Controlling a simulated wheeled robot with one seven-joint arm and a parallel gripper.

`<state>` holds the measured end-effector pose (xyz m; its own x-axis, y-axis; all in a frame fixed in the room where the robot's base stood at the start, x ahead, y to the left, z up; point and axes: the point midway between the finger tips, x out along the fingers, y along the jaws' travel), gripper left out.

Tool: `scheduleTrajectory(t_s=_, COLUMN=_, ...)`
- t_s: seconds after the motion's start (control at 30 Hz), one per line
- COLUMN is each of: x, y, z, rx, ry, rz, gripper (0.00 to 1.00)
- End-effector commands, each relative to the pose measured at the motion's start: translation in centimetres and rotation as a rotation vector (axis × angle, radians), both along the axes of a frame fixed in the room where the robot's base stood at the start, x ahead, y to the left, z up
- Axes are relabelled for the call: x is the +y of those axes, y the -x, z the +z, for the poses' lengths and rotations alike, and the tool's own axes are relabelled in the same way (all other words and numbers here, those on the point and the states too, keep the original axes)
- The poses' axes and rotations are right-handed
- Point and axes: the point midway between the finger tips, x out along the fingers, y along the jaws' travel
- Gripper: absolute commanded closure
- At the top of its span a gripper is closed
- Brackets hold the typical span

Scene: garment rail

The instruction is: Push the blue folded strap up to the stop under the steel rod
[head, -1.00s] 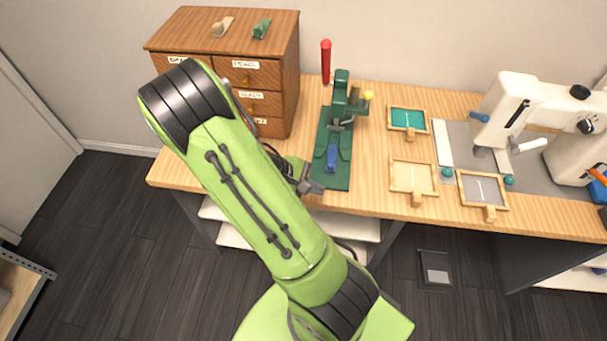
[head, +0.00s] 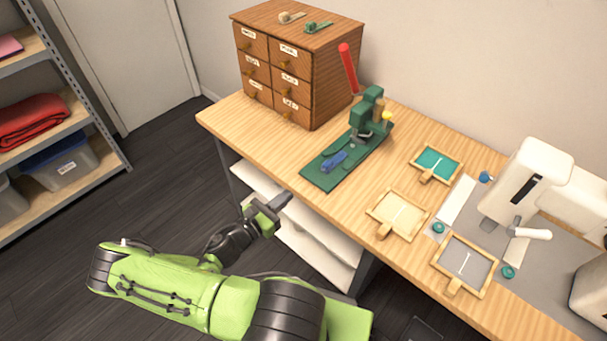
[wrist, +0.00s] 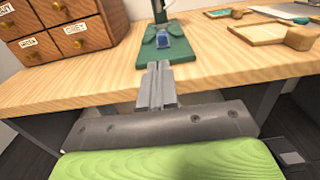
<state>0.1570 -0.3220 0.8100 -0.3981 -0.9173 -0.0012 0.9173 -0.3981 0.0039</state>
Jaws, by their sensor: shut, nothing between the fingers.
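The blue folded strap (head: 333,162) lies on the front part of the green base plate (head: 318,179) of a hand press (head: 366,112). It also shows in the wrist view (wrist: 163,39), beyond my fingertips. The steel rod (head: 363,133) is under the press head, behind the strap with a gap between them. The stop cannot be made out. My gripper (head: 284,200) is shut and empty, in front of the bench's front edge and apart from the strap. In the wrist view its fingers (wrist: 156,82) are together and point toward the base plate.
A wooden drawer cabinet (head: 297,62) stands behind left of the press. The press has a raised red lever (head: 348,68). Framed trays (head: 398,213) and a white machine (head: 540,185) are to the right. Bare bench top lies left of the base plate.

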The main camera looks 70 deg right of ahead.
Motion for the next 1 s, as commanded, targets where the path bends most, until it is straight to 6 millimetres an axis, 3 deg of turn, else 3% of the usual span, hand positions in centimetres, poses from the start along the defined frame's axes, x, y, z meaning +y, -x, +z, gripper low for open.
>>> scheduleTrajectory(t_s=0.17, x=-1.6, y=0.8, z=0.0, rx=0.003, ry=0.003, rz=-0.003, gripper=1.00)
scheduleTrajectory(t_s=0.7, x=-11.7, y=5.2, z=-0.1, rx=0.000, ry=0.002, rz=-0.003, gripper=1.00)
scheduleTrajectory(t_s=1.0, x=-12.9, y=5.6, z=0.1, rx=0.002, ry=0.001, rz=0.001, gripper=1.00)
